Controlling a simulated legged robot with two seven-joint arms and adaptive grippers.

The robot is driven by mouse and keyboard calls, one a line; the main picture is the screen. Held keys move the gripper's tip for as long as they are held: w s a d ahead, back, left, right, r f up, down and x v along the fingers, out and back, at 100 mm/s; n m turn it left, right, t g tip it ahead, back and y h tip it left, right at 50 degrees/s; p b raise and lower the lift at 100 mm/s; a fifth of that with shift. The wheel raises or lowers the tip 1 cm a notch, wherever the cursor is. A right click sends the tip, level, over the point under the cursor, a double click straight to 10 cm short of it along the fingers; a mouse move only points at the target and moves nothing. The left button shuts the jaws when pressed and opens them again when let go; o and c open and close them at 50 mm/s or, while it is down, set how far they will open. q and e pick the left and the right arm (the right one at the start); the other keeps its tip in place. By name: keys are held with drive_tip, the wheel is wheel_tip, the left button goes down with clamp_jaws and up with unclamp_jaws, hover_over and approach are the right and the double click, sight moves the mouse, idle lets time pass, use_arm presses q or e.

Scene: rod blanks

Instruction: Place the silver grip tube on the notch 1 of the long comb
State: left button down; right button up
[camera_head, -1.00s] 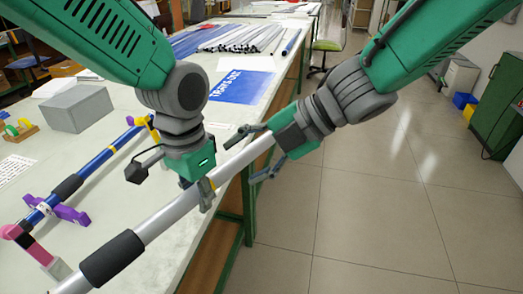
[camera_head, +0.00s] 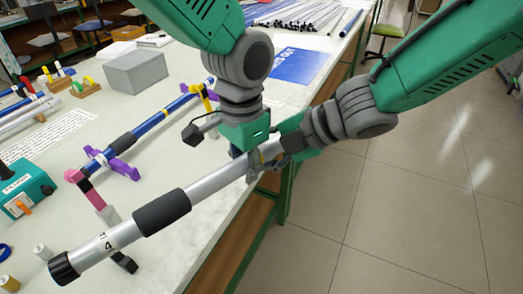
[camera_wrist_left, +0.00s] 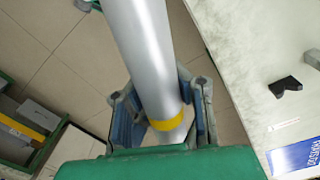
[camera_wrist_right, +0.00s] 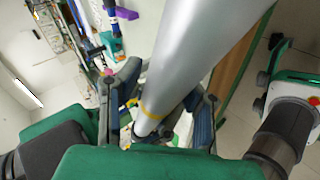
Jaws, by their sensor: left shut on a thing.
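The silver grip tube (camera_head: 215,183) is held slanting above the table's right edge. It has a black foam sleeve (camera_head: 162,212), a black end cap (camera_head: 63,268) and a label "4". My left gripper (camera_head: 256,165) is shut on it; the left wrist view shows the tube (camera_wrist_left: 145,50) between the fingers at a yellow band (camera_wrist_left: 168,124). My right gripper (camera_head: 285,150) is just beside the left one. In the right wrist view its fingers stand apart on both sides of the tube (camera_wrist_right: 190,70). I cannot tell which thing is the long comb.
A blue tube (camera_head: 150,125) lies on purple (camera_head: 122,163) and yellow supports on the table. A grey box (camera_head: 137,72), small coloured-peg holders (camera_head: 87,88) and a teal device (camera_head: 27,190) stand to the left. Open floor is on the right.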

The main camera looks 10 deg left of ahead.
drive_tip(key=shift+d, duration=0.1)
clamp_jaws()
use_arm(q)
drive_tip(key=shift+d, duration=0.15)
drive_tip(key=c, duration=1.4)
unclamp_jaws()
drive_tip(key=shift+d, duration=0.2)
use_arm(e)
drive_tip(key=shift+d, duration=0.25)
